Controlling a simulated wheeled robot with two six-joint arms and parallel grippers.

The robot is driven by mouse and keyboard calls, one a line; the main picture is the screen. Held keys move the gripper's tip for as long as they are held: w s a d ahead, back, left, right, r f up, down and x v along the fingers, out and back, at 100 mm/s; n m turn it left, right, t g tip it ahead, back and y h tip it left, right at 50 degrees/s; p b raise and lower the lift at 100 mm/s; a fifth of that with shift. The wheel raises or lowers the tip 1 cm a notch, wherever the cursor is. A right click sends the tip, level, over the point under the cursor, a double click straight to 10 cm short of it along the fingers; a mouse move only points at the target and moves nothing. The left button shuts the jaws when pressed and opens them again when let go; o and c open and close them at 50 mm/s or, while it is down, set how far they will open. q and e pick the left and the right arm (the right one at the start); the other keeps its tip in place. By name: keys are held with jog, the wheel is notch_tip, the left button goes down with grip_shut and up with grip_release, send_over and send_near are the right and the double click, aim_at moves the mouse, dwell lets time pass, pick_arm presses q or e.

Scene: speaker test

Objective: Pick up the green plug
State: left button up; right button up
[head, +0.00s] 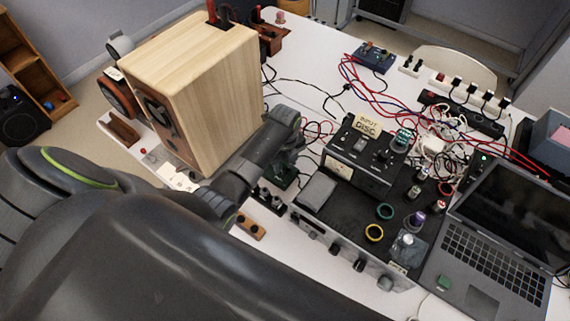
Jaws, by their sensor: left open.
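A small green block (443,283), which looks like the green plug, lies at the front left corner of the open laptop, bottom right. My left gripper (287,152) is open, just right of the wooden speaker (206,85) and well to the left of the green block. Its fingers are dark and partly hidden by my arm. A dark green item (282,178) shows just below the fingers; I cannot tell what it is or whether they touch it. My right gripper is not in view.
Right of my left gripper stand a black device with a "DISC" label (362,158) and a black-topped unit with knobs (345,205). Tangled cables (432,143), a power strip (462,113) and the laptop (492,245) crowd the right side. White table (310,78) shows clear at the back.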

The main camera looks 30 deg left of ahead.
pick_arm(q)
jog(key=shift+c, duration=0.3)
grip_shut()
jog(key=shift+r, duration=0.1)
notch_tip(320, 180, up, 10)
jog(key=shift+b, duration=0.5)
notch_tip(320, 180, up, 4)
jog(key=p, duration=0.5)
